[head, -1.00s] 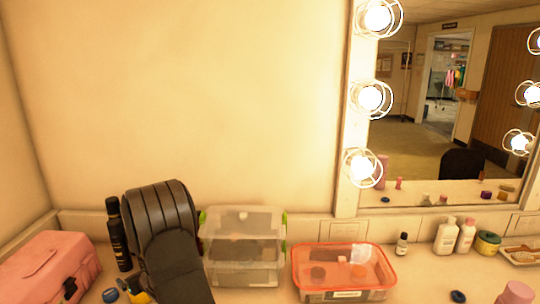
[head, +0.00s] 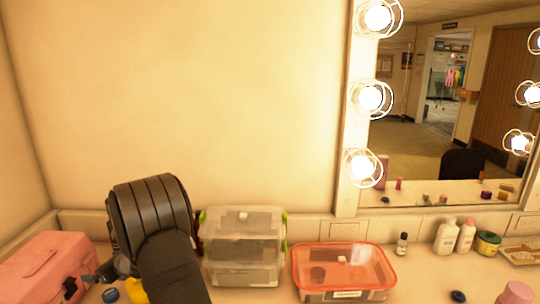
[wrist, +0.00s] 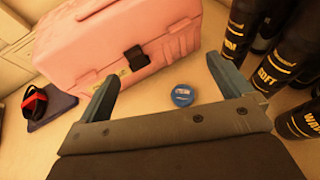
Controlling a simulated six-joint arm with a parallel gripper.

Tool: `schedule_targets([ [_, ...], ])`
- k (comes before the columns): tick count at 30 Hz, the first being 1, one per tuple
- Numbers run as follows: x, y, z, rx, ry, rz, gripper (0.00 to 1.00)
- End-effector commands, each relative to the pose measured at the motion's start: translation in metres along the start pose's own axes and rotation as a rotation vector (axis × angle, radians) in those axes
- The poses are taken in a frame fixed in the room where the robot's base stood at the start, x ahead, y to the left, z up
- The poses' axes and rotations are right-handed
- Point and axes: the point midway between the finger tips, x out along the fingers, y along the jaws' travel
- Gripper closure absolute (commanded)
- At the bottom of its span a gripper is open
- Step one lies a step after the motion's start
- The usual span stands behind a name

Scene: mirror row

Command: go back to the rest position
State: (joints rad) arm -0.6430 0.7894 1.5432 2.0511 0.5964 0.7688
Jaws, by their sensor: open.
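My gripper (wrist: 163,69) is open and empty in the wrist view, its two blue-grey fingers spread apart. A pink case (wrist: 120,45) with a dark latch lies beyond the left finger. A small blue round pot (wrist: 183,95) sits on the counter between the fingers, apart from both. In the head view my dark arm stands at the lower left, between the pink case (head: 45,270) and a clear stacked box (head: 243,245). The gripper there is mostly hidden behind the arm.
Several black bottles (wrist: 270,75) stand close to the right finger. A red-rimmed clear tub (head: 345,295) sits right of the stacked box. Small bottles (head: 446,237) and jars line the counter below the lit mirror (head: 430,120). The wall above my arm is clear.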

Motion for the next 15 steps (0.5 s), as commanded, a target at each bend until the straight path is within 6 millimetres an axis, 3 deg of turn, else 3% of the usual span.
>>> schedule_targets([
  [6,0.008,0.021,0.018,-0.043,-0.002,0.097,0.04],
  [15,-0.018,-0.035,0.032,-0.023,-0.001,0.051,0.04],
])
